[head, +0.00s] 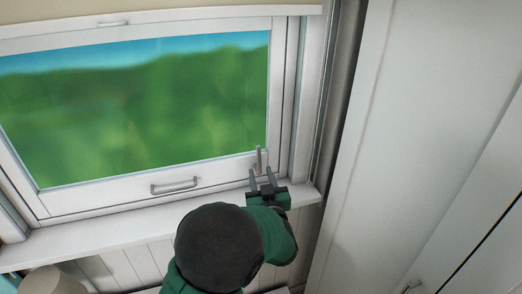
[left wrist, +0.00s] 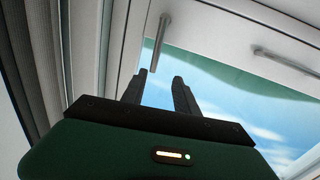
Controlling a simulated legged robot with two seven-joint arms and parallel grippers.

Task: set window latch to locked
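The window (head: 150,110) has a white frame with a small metal latch lever (head: 259,160) at its lower right corner. The lever stands roughly upright in the head view. It also shows in the left wrist view (left wrist: 161,42) as a short grey bar just beyond my fingertips. My left gripper (head: 263,175) is open, with its two dark fingers pointing at the latch. In the left wrist view the fingers (left wrist: 158,80) are apart with nothing visible between them, and the lever's free end lies near the gap. I cannot tell whether they touch it. My right gripper is not in view.
A horizontal grey pull handle (head: 175,186) sits on the lower window rail, left of the latch; it also shows in the left wrist view (left wrist: 285,61). The white sill (head: 130,232) runs below. A tall white panel (head: 410,120) stands close on the right.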

